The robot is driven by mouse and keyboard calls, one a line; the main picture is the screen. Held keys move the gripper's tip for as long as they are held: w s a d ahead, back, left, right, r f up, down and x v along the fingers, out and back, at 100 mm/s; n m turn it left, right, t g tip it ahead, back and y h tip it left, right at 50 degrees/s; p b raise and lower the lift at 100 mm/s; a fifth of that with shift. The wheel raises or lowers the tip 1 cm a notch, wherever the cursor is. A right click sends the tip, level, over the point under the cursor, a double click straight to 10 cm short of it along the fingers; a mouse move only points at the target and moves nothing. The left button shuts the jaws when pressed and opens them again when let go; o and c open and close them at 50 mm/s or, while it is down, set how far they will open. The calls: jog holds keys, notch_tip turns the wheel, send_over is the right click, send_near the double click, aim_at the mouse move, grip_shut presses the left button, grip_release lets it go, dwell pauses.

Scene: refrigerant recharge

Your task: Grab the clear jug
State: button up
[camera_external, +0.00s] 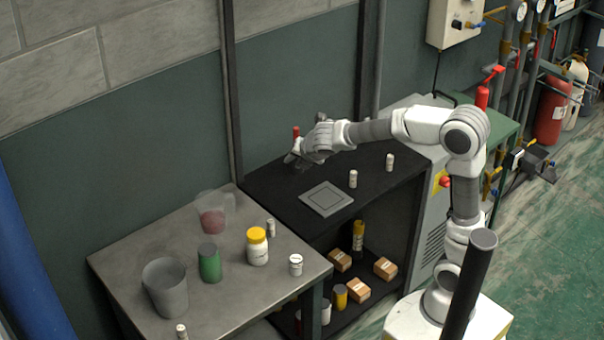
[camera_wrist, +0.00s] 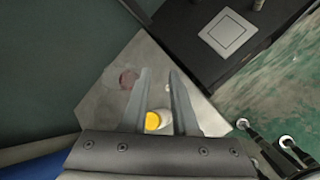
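The clear jug (camera_external: 214,212) stands upright at the back of the grey metal table, with something reddish in its lower part and a handle on its right side. In the wrist view its reddish part (camera_wrist: 128,79) shows just left of the fingers; its clear walls are hard to make out there. My gripper (camera_external: 291,157) is above the black bench, to the right of the jug and higher, well apart from it. In the wrist view my gripper (camera_wrist: 160,72) has its two fingers apart with nothing held between them.
Near the jug on the table (camera_external: 130,258) stand a yellow-lidded white bottle (camera_external: 257,247), a green can (camera_external: 210,263), small white vials and a grey see-through beaker (camera_external: 165,288). The black bench (camera_external: 268,188) holds a flat grey plate (camera_external: 326,198) and vials. A wall (camera_external: 110,150) rises behind.

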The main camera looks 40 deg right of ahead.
jog(key=w+a+f+n+y+b, duration=0.2)
jog(key=w+a+f+n+b, duration=0.2)
jog(key=w+a+f+n, duration=0.5)
jog(key=b, duration=0.2)
send_over(234, 211)
jog(key=s, duration=0.3)
notch_tip(234, 211, down, 10)
jog(key=shift+n+t, duration=0.3)
jog(key=shift+n, duration=0.1)
jog(key=shift+d+f+b+x, duration=0.15)
jog(key=shift+b+x, duration=0.25)
jog(key=shift+x, duration=1.1)
jog(key=shift+d+f+b+x, duration=0.1)
jog(key=shift+d+b+x, duration=0.2)
jog(key=shift+x, duration=1.15)
jog(key=shift+s+a, duration=0.1)
jog(key=shift+s, duration=0.1)
jog(key=shift+r, duration=0.1)
grip_shut()
